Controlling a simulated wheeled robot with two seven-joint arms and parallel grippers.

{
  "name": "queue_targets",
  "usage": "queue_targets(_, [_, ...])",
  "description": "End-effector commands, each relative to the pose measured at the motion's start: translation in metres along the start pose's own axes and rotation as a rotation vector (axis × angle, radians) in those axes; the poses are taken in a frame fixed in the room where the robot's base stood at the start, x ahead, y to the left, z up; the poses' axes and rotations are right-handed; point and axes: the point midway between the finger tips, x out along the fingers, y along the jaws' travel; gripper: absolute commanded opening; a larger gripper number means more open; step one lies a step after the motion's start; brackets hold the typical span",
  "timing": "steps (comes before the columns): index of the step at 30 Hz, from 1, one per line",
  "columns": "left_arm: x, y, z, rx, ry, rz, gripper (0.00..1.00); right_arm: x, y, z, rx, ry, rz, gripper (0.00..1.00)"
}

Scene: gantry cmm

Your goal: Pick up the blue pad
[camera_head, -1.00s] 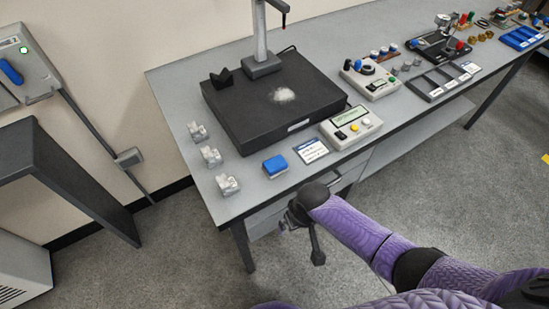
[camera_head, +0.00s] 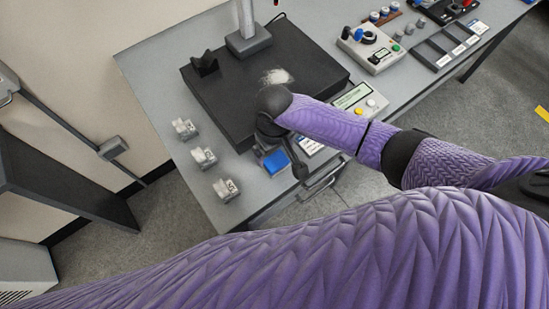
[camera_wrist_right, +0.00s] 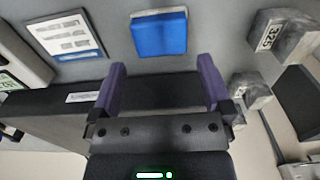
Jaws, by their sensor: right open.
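The blue pad (camera_head: 276,162) sits near the front edge of the grey bench, partly covered by my right gripper in the head view. In the right wrist view the blue pad (camera_wrist_right: 160,34) has a pale edge and lies flat. My right gripper (camera_wrist_right: 162,66) is open and empty, its two purple fingers apart and pointing toward the pad. The pad shows just beyond the fingertips, between their lines; contact does not show. My left gripper is out of view.
Several grey weight blocks (camera_head: 203,157) stand left of the pad. A printed card (camera_wrist_right: 67,37) lies on its other side. The black slab (camera_head: 225,106) of the gantry stands close behind. A control box (camera_head: 360,100) is farther right.

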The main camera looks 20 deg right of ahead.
Motion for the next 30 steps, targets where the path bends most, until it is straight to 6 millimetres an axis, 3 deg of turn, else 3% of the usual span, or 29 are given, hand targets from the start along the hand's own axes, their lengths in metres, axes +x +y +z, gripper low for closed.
queue_targets(3, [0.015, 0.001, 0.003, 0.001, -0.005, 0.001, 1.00, 0.030, -0.002, 0.004, 0.000, -0.004, 0.001, 1.00])
queue_targets(6, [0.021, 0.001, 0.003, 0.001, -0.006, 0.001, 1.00, 0.045, -0.002, 0.004, 0.000, -0.002, 0.001, 1.00])
queue_targets(14, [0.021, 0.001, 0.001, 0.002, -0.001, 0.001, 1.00, 0.048, -0.002, 0.004, -0.001, 0.000, 0.001, 1.00])
queue_targets(24, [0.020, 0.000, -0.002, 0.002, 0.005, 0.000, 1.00, 0.048, -0.001, 0.004, -0.001, 0.000, 0.001, 0.30])
queue_targets(25, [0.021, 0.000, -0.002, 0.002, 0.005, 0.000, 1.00, 0.048, -0.001, 0.004, -0.001, 0.000, 0.001, 0.29])
queue_targets(26, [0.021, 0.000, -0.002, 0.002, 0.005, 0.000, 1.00, 0.048, -0.001, 0.004, -0.001, 0.000, 0.001, 0.20])
queue_targets(30, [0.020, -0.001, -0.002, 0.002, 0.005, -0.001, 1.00, 0.047, -0.001, 0.004, -0.001, 0.000, 0.001, 0.20])
